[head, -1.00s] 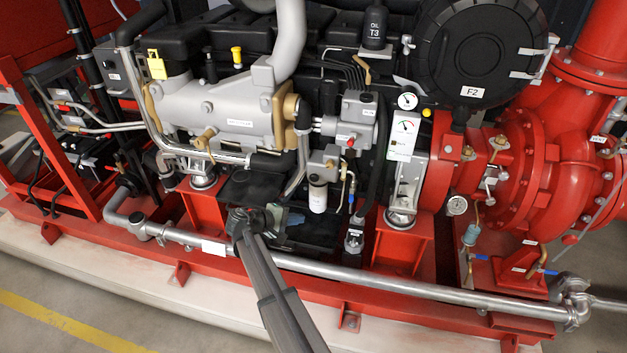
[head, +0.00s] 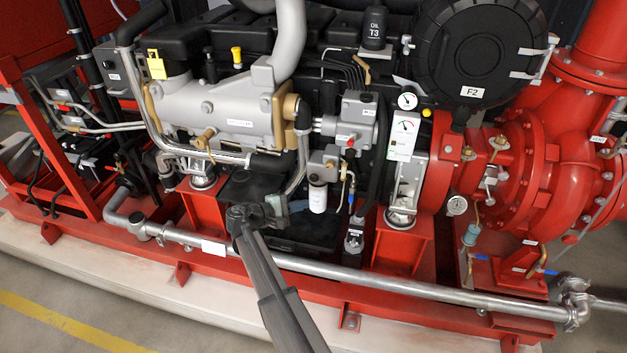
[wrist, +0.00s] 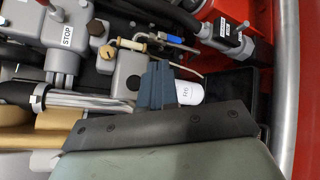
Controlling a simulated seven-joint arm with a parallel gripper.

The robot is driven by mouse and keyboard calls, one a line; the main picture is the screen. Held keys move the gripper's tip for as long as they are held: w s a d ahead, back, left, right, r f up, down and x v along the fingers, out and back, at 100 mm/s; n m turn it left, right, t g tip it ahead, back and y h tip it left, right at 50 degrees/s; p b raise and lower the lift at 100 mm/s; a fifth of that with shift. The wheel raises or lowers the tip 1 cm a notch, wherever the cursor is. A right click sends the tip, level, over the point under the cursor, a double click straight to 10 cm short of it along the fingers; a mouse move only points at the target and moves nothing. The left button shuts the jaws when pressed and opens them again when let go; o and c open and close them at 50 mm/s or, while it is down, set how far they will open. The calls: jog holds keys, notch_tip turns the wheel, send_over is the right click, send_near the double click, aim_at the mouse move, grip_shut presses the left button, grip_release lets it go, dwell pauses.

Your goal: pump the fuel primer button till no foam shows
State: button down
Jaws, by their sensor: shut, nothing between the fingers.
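The white fuel filter (head: 318,198), labelled F.O, hangs under a grey filter head (head: 322,160) at the centre of the head view. In the wrist view the filter (wrist: 189,92) is just beyond my fingers, beside the grey head (wrist: 125,68) with its brass-coloured round piece. I cannot tell for certain which part is the primer button. A pale yellowish tube (wrist: 130,44) runs near a blue handle (wrist: 174,39); foam in it is too small to tell. My gripper (wrist: 157,82) is shut and empty. In the head view my gripper (head: 280,208) is low, left of the filter, apart from it.
A grey box labelled STOP (wrist: 68,35) is close by the filter head. A long silver pipe (head: 400,290) runs along the front of the red frame. A red mount (head: 401,240) stands right of the filter. Dark hoses and pipes crowd the filter.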

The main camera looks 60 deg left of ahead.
aim_at(316, 180)
jog(key=w+a, duration=0.6)
dwell(0.5)
jog(key=shift+w+a, duration=0.15)
dwell(1.8)
jog(key=shift+w+a, duration=0.2)
jog(key=shift+w+a, duration=0.65)
dwell(1.6)
jog(key=shift+s+d, duration=0.95)
dwell(0.4)
jog(key=shift+s+d, duration=1.75)
jog(key=shift+d, duration=0.05)
